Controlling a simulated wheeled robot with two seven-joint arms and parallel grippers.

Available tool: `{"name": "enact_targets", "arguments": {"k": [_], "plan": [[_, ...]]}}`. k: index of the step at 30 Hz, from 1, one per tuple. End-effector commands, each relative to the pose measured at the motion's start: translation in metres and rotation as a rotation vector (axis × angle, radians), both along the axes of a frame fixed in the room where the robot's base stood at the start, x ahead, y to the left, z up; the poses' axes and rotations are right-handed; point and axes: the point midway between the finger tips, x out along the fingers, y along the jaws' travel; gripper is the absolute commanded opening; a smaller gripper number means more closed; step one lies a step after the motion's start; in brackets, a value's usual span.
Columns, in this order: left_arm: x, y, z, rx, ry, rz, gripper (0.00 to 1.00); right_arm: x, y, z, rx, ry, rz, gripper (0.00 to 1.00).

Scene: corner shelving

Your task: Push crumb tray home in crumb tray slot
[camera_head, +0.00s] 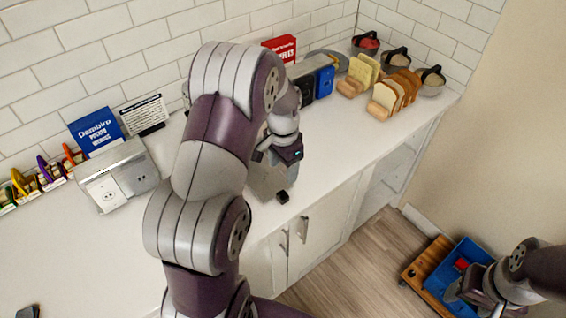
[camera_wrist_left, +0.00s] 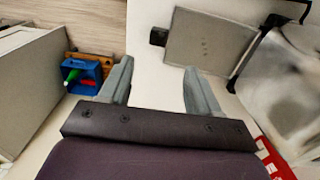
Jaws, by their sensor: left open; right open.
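The crumb tray appears to be the flat grey plate (camera_wrist_left: 212,42) with a black knob (camera_wrist_left: 158,37), lying on the white counter in the left wrist view. In the head view its black knob (camera_head: 283,196) shows near the counter's front edge, with my arm hiding much of the plate. In the wrist view the plate's far side meets a dark edge beside a shiny metal body (camera_wrist_left: 285,85). The slot itself is not clearly visible. My left gripper (camera_wrist_left: 158,68) is open and empty, apart from the knob. My right gripper (camera_head: 458,290) is open, low at the right.
A blue bin (camera_head: 452,268) on a wooden trolley (camera_head: 412,272) stands on the floor below my right arm. Bread slices (camera_head: 392,95) and bowls stand at the counter's far end. A metal socket box (camera_head: 115,178) stands at left. The counter's front right stretch is clear.

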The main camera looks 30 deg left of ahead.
Motion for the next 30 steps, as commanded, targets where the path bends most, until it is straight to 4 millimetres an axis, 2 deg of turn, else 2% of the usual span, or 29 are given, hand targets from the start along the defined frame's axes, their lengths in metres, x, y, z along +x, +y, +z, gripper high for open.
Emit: {"name": "enact_targets", "arguments": {"k": [3,7,23,26,28,30], "plan": [[0.000,0.000,0.021,0.000,-0.002,0.000,0.62,0.000,0.000,-0.006,0.000,0.000,0.000,0.59],[0.000,0.000,0.033,0.000,0.000,0.000,0.62,0.000,0.000,-0.007,0.000,0.000,0.000,0.59],[0.000,0.000,0.035,-0.001,0.001,0.000,0.62,0.000,0.000,-0.006,0.000,0.000,0.000,0.59],[0.003,0.001,0.034,0.003,-0.019,0.066,0.62,0.000,0.000,-0.006,0.000,0.000,0.000,0.59],[-0.013,-0.004,0.022,0.000,-0.019,0.200,0.62,0.000,0.000,-0.006,0.000,0.000,0.000,0.59],[-0.036,-0.017,0.020,-0.002,-0.031,0.314,0.62,0.000,0.000,-0.006,0.000,0.000,0.000,0.59]]}}
